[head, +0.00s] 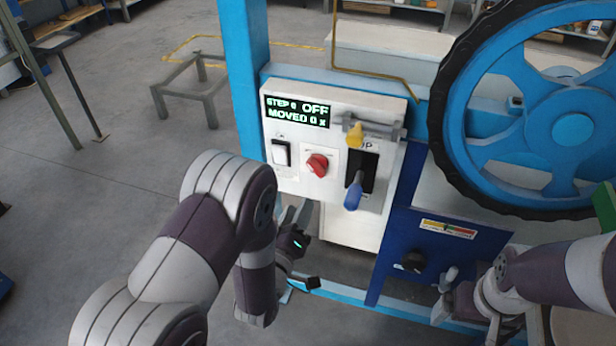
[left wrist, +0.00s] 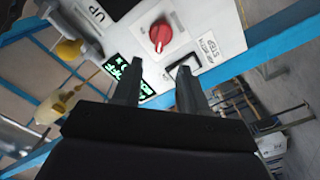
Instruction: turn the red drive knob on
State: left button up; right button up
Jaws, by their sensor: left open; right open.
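The red drive knob (head: 317,165) sits on the white control panel (head: 340,225), between a white rocker switch (head: 281,153) and a blue-handled lever (head: 354,190). The display (head: 296,111) above it reads "OFF", "STEP 0" and "MOVED 0". My left gripper (head: 296,212) is open and empty, below the knob and partly hidden by its own arm. In the left wrist view the knob (left wrist: 161,32) shows beyond and between the open fingers (left wrist: 157,85), apart from them. My right gripper (head: 468,296) is open at the lower right, away from the knob.
A yellow-handled latch (head: 355,134) stands out at the panel's upper right. A large blue wheel with a black rim (head: 440,130) stands to the right. A blue post (head: 246,70) rises at the panel's left.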

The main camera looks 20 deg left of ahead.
aim_at(315, 172)
pick_arm(q)
jog(key=w, duration=0.6)
jog(key=w+p, duration=0.1)
jog(key=w, duration=0.5)
jog(key=shift+w+d+f, duration=0.1)
jog(key=shift+w+d, duration=0.05)
jog(key=shift+d, duration=0.05)
grip_shut()
